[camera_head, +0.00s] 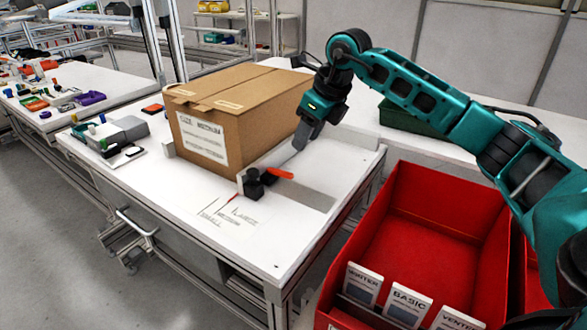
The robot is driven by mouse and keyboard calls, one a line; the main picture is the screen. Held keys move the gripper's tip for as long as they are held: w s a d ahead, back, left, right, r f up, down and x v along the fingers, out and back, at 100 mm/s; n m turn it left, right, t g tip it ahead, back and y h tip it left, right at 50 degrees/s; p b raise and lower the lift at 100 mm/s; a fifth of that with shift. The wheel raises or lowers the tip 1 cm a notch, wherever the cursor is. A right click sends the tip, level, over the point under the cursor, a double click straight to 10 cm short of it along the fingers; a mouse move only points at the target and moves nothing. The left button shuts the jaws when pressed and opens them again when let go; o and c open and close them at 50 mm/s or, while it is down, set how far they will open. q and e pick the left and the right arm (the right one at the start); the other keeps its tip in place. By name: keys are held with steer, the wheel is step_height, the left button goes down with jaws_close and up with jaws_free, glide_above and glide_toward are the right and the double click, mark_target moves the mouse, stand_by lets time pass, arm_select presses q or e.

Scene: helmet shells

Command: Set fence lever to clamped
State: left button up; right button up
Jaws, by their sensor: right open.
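The fence lever (281,173) is a small orange-red handle on a black clamp block (255,184) on the white table. The lever points to the right from the block, roughly level. The block stands at the front end of a grey fence bar (270,158) that runs along the right side of a cardboard box (240,115). My right gripper (302,138) points down beside the box's right face, behind and above the lever, apart from it. It is open, and I see nothing in it. My left gripper is not in view.
Black size marks and a red line lie on the table (225,234) in front of the block. A red bin (425,235) with labelled cards stands at the right. A grey device (125,130) sits left of the box. A green bin (405,120) is behind my right arm.

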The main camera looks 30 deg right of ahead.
mark_target(289, 174)
steer(key=b+x, duration=0.1)
steer(key=x, duration=1)
steer(key=shift+w+f, duration=0.1)
steer(key=shift+f, duration=0.2)
jaws_close()
